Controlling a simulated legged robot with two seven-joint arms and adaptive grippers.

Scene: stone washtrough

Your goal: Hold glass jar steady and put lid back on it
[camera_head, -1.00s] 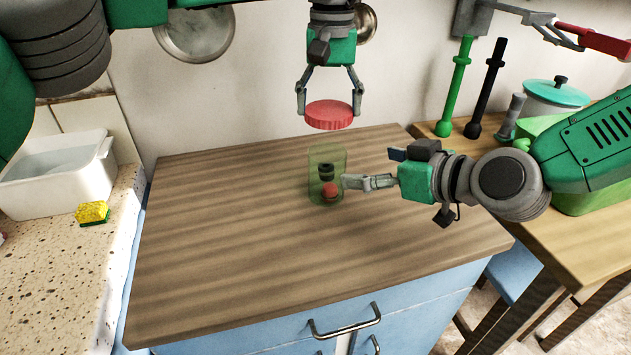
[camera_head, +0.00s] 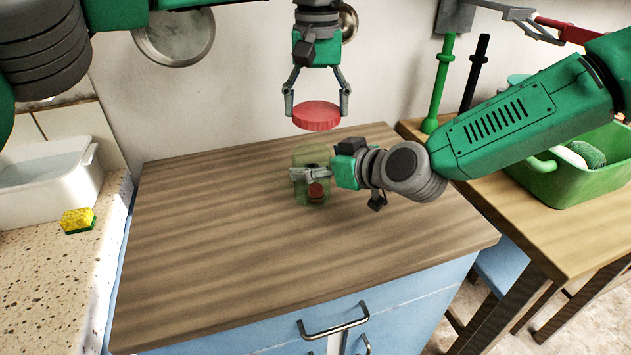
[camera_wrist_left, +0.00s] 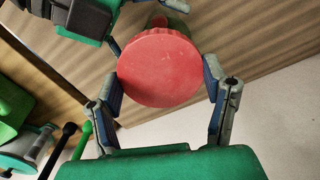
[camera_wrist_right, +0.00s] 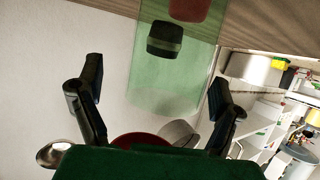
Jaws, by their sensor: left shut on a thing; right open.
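The red lid (camera_head: 316,115) is held in my left gripper (camera_head: 316,108), flat and above the jar. It also shows between the left fingers in the left wrist view (camera_wrist_left: 158,68). The greenish glass jar (camera_head: 303,160) stands upright on the wooden worktop with a dark object and a red object inside. My right gripper (camera_head: 297,174) is open at the jar's side, coming from the right. In the right wrist view the jar (camera_wrist_right: 150,85) lies between and beyond the open fingers; whether they touch it I cannot tell.
The wooden worktop (camera_head: 230,260) is mostly clear around the jar. A white basin (camera_head: 50,190) and a yellow sponge (camera_head: 77,220) are at the left. A green tub (camera_head: 570,185) stands on the table at the right, with a green and a black upright utensil behind.

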